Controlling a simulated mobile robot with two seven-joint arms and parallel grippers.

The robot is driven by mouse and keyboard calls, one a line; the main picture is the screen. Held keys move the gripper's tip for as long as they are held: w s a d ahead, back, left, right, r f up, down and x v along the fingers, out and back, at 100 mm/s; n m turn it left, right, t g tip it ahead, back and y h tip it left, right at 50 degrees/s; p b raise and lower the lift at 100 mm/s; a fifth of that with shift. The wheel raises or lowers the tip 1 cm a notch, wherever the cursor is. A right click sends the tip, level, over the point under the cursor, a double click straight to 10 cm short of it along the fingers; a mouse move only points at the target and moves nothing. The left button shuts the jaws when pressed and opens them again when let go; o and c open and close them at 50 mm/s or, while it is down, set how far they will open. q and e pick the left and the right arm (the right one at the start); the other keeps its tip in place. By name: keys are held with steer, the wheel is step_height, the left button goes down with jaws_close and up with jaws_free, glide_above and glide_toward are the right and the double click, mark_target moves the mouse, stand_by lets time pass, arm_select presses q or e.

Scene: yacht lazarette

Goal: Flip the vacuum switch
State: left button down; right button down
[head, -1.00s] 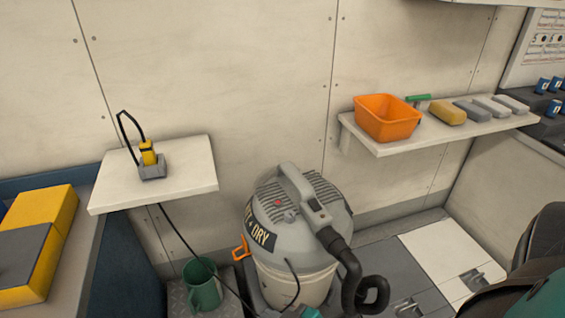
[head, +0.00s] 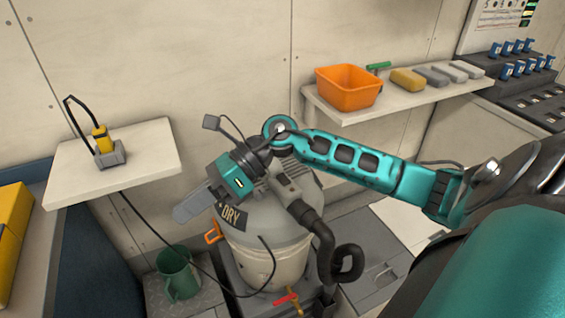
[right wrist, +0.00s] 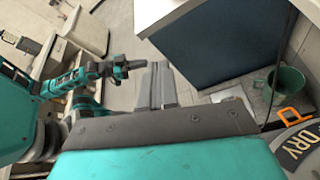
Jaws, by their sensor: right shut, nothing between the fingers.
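I cannot make out the switch behind the arm. My right gripper (head: 190,208) is shut and empty, its grey fingers pointing left and down above the vacuum's left side. In the right wrist view its fingers (right wrist: 156,84) are together, and the vacuum's edge (right wrist: 297,148) shows at lower right. My left gripper (right wrist: 128,66) shows small there; its jaws are unclear.
A white shelf (head: 140,165) at left holds a yellow device (head: 102,139) with a black cable. A green mug (head: 178,274) stands left of the vacuum. A right wall shelf (head: 395,107) holds an orange bin (head: 347,87) and several blocks. A black hose (head: 322,245) curls in front.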

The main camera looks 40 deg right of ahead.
steer(key=w+d+n+h, duration=0.2)
steer(key=d+n+h, duration=0.45)
steer(key=d, duration=0.65)
step_height(320, 180, up, 4)
steer(key=m+h, duration=0.1)
steer(key=h, duration=0.6)
glide_above(281, 175)
steer(key=s, duration=0.4)
steer(key=shift+w+a+r+b, duration=0.15)
steer(key=shift+w+a+b, duration=0.1)
steer(key=shift+b, duration=0.15)
steer(key=x, duration=1.3)
steer(key=shift+s+f, duration=0.1)
steer(key=shift+f, duration=0.45)
